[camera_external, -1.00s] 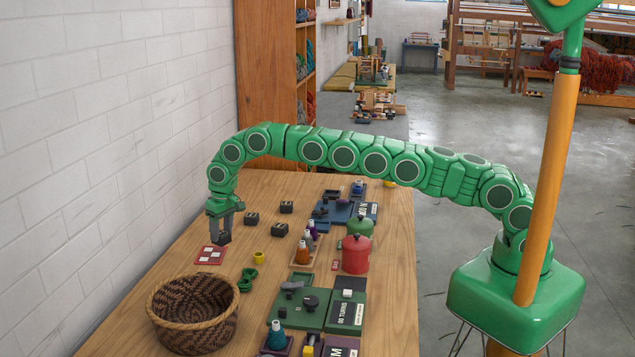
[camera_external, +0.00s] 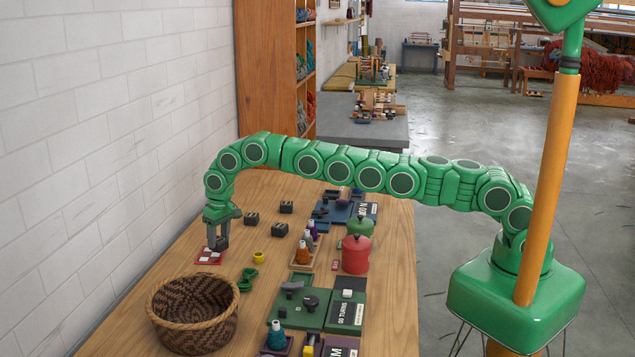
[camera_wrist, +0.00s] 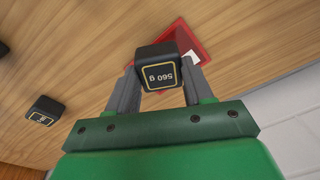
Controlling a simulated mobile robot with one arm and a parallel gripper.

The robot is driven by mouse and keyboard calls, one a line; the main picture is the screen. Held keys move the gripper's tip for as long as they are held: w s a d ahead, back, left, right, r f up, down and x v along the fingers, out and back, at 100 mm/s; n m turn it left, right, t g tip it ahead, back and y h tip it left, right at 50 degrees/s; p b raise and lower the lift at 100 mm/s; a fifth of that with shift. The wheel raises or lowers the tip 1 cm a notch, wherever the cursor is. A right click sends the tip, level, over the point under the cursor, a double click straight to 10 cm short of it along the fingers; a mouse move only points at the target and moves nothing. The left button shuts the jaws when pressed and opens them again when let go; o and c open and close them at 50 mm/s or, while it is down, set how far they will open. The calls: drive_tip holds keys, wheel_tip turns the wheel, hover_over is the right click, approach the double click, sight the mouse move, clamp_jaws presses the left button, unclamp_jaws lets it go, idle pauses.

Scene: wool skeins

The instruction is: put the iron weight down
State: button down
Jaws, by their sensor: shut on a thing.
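The iron weight (camera_wrist: 158,76) is a small dark block with a yellow-edged label reading 560 g, in the wrist view. My gripper (camera_external: 219,241) is shut on it, with a grey finger on each side. The red card also shows behind the weight in the wrist view (camera_wrist: 205,42). The weight hides part of the card. I cannot tell whether it touches the card.
Several other dark weights (camera_external: 252,219) stand to the right of my gripper. A red canister (camera_external: 356,254) stands further right. The white wall (camera_external: 100,150) is on the left.

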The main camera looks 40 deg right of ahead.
sight(224, 239)
drive_tip(key=shift+f, duration=1.05)
drive_tip(key=shift+f, duration=0.1)
drive_tip(key=shift+c, duration=2.2)
unclamp_jaws()
wheel_tip(224, 239, up, 12)
drive_tip(key=d, duration=0.1)
drive_tip(key=shift+s, duration=0.4)
drive_tip(key=shift+d, duration=0.15)
